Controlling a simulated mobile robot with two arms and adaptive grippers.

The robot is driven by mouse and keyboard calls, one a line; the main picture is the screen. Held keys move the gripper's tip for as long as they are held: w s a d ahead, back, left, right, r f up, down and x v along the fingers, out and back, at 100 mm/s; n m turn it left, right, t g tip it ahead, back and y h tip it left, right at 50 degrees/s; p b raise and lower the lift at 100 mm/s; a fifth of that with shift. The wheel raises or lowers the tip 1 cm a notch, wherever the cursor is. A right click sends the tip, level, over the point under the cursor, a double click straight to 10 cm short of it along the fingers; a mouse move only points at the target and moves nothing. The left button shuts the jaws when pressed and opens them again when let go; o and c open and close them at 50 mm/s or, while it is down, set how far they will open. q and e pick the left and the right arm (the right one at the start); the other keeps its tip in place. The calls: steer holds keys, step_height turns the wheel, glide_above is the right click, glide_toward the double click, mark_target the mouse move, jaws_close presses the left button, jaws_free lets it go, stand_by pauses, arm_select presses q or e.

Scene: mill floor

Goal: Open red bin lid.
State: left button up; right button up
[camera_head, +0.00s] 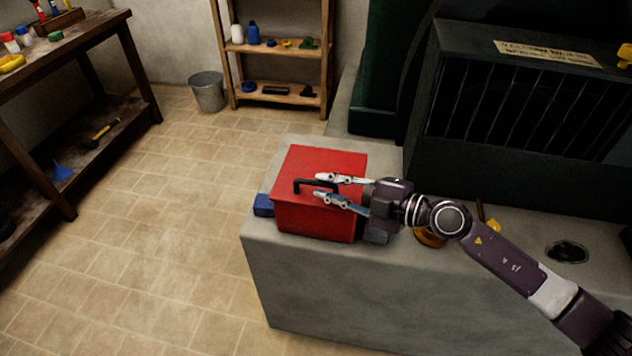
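The red bin (315,222) stands on a grey concrete block, its red lid (325,160) lying flat and shut on top. A black handle (304,182) sits on the lid. My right gripper (317,187) reaches in from the right over the lid. Its two pale fingers are apart, one on the far side and one on the near side of the handle in the picture. I cannot tell whether either finger touches the handle. The gripper hides part of the lid's right side. My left gripper is not in view.
The concrete block (340,285) carries a blue object (263,205) left of the bin and a brass-coloured piece (430,237) under my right arm. A dark barred machine (520,110) rises behind. A metal bucket (208,92), shelf and workbench stand beyond clear tiled floor.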

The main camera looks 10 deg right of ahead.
steer(key=shift+x, duration=1.65)
steer(key=shift+c, duration=0.2)
jaws_close()
